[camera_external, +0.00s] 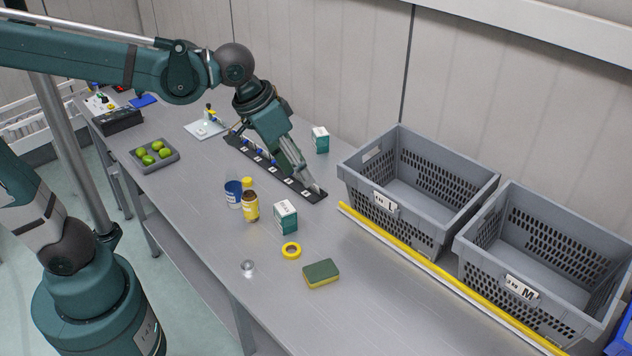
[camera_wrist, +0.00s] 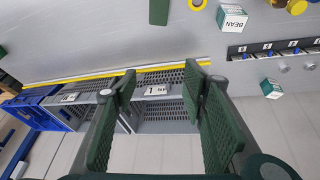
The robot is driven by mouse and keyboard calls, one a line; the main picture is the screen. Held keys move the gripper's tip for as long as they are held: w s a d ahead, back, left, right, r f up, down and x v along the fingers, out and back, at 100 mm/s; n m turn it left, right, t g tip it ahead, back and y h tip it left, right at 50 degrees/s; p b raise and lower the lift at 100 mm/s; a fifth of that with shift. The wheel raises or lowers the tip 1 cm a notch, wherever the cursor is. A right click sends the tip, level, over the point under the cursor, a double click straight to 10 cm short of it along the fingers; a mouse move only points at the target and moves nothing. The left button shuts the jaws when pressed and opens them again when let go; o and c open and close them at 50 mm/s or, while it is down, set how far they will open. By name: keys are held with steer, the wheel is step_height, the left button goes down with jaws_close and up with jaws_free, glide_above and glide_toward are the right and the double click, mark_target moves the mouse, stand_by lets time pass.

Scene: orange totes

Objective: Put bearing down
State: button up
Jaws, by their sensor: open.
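A small silver round piece (camera_external: 248,267), which may be the bearing, lies on the grey table near its front edge, apart from my gripper. In the wrist view, small grey round pieces (camera_wrist: 283,68) show along the edge of the black labelled strip (camera_wrist: 240,52); I cannot tell whether one is a bearing. The strip (camera_external: 235,141) lies diagonally on the table. My gripper (camera_external: 314,188) appears over the strip's right end, tilted. In the wrist view its green-padded fingers (camera_wrist: 160,82) are wide apart with nothing between them.
Two grey crates (camera_external: 468,190) (camera_external: 615,245) stand at the right behind a yellow-edged rail (camera_external: 440,275). Boxes (camera_external: 286,217) (camera_external: 320,140), a yellow jar (camera_external: 251,208), blue can (camera_external: 233,195), tape ring (camera_external: 291,250) and sponge (camera_external: 321,273) stand around. The front right table is clear.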

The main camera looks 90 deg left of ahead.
steer(key=s+d+f+m+t, duration=0.1)
steer(key=s+d+f+m, duration=0.1)
steer(key=s+d, duration=0.4)
steer(key=s+d+f+m+t+h, duration=0.1)
steer(key=s+d+f+m, duration=0.2)
steer(key=s+d, duration=0.4)
steer(key=shift+s+d+m+t+h, duration=0.3)
steer(key=shift+d+m, duration=0.3)
steer(key=shift+d, duration=2.35)
steer(key=shift+o, duration=0.5)
steer(key=s+a+f+n+g+b, duration=0.1)
steer(key=a+f+n+g, duration=0.1)
steer(key=a+f+n, duration=0.4)
steer(key=s+a+f+n+g+b, duration=0.1)
steer(key=a+f+n+g, duration=0.1)
steer(key=a+f+n, duration=0.4)
steer(key=s+a+f+n+g+b, duration=0.1)
steer(key=a+f+n+g, duration=0.2)
steer(key=a+f+n, duration=0.3)
steer(key=shift+a+f+n, duration=0.1)
steer(key=shift+a+f, duration=0.15)
steer(key=shift+f, duration=0.55)
steer(key=shift+a+f+n, duration=0.1)
steer(key=shift+a+f, duration=0.2)
steer(key=shift+f, duration=0.5)
steer(key=shift+a+f+n, duration=0.1)
steer(key=shift+a+f, duration=0.15)
steer(key=shift+f, duration=0.55)
